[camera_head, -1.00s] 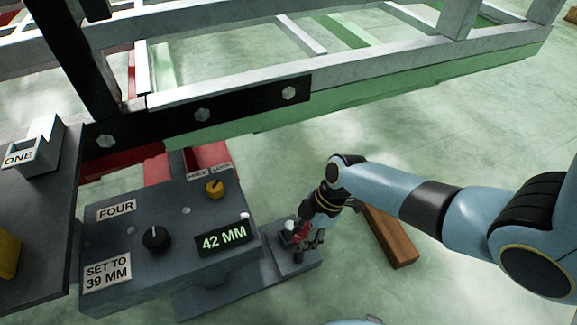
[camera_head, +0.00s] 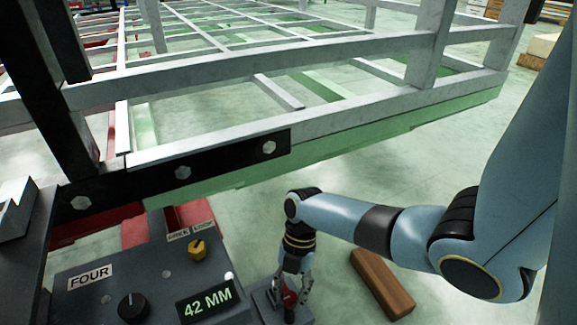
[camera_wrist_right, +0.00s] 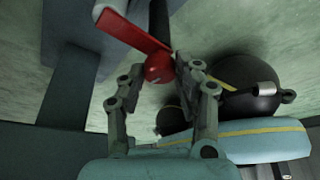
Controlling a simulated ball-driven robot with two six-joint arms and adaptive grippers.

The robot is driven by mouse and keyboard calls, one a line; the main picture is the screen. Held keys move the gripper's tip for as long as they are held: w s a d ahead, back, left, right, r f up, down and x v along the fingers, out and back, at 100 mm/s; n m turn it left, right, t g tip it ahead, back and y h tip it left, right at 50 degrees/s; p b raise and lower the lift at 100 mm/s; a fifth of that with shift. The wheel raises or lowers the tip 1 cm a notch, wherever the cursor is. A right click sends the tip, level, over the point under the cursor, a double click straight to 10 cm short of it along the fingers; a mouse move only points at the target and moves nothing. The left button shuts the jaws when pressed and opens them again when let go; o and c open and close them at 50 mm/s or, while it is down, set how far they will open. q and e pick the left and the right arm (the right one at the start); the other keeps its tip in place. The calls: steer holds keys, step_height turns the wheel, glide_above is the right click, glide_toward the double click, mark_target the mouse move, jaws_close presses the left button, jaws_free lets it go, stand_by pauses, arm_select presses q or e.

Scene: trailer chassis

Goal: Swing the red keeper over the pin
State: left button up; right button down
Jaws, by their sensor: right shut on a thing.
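The red keeper (camera_wrist_right: 133,34) is a flat red bar with a round red knob (camera_wrist_right: 158,68) at its near end, seen in the right wrist view. My right gripper (camera_wrist_right: 161,66) is shut on the knob, one finger on each side. In the head view my right gripper (camera_head: 290,297) points down beside the grey control box, and a small red part of the keeper (camera_head: 289,298) shows between its fingers. A pale round end near the bar's far tip may be the pin; I cannot tell. My left gripper is not in view.
The grey control box (camera_head: 150,262) with a black dial (camera_head: 132,307), a yellow knob (camera_head: 197,250) and a "42 MM" display (camera_head: 207,299) stands left of the gripper. A wooden block (camera_head: 382,284) lies on the floor at right. The trailer frame (camera_head: 330,112) spans behind.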

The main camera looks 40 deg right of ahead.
steer(key=shift+n, duration=0.4)
steer(key=c, duration=1)
jaws_free()
steer(key=shift+o, duration=0.2)
steer(key=v, duration=1.2)
steer(key=shift+w, duration=0.2)
steer(key=shift+a, duration=0.15)
